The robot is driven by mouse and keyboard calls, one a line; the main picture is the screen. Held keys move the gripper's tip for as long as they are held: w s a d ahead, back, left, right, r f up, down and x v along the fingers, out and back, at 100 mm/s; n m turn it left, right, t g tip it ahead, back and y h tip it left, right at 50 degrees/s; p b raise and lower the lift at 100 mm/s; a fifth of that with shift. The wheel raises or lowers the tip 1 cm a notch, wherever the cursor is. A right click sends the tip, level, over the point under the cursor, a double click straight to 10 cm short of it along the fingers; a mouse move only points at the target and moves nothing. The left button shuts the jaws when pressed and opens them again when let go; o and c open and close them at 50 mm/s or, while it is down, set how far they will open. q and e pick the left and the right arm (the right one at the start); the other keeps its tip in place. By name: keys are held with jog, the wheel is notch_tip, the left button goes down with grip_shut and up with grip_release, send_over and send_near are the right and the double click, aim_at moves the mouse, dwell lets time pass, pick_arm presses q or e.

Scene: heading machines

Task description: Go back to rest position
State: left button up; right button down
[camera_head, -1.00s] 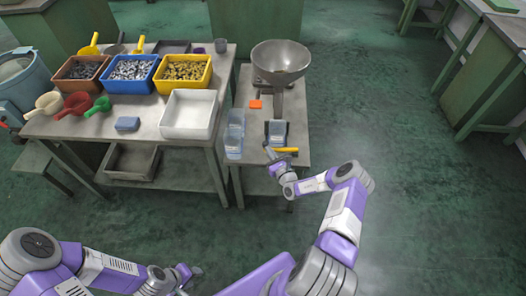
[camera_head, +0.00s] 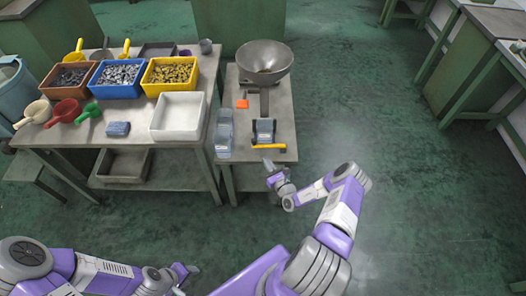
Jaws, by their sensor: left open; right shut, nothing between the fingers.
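My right gripper (camera_head: 268,165) is just off the front edge of the small metal table (camera_head: 282,108), shut with nothing in it. My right arm reaches forward from the lower middle of the picture. My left gripper (camera_head: 190,271) is low in the picture, over the floor in front of the large table, open and empty. Its fingers are small in this view.
The small table holds a metal hopper (camera_head: 264,62), clear containers (camera_head: 223,132), a dark holder with a yellow bar (camera_head: 268,146) and an orange piece (camera_head: 242,104). The large table (camera_head: 60,135) carries bins and scoops. The floor (camera_head: 400,200) at right is clear.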

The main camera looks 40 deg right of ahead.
jog(key=s, duration=0.3)
jog(key=s+a, duration=0.1)
jog(key=s, duration=0.1)
jog(key=a+r+n+g+y, duration=0.2)
jog(key=a+n+g+y, duration=0.2)
jog(key=a+n+y, duration=1.05)
jog(key=s+a+g, duration=0.8)
jog(key=a, duration=0.5)
jog(key=s+f+n+g+h, duration=0.1)
jog(key=s+n+g+h, duration=0.7)
jog(key=s+n, duration=0.55)
jog(key=w+n+t, duration=0.1)
jog(key=n, duration=0.1)
jog(key=w+r+n, duration=0.1)
jog(key=w+n, duration=0.1)
jog(key=w+r+n+t, duration=0.1)
jog(key=n, duration=0.1)
jog(key=shift+w+a+r+n+t+h, duration=0.1)
jog(key=shift+w+r+n+t+h, duration=0.15)
jog(key=shift+w+n+t, duration=0.1)
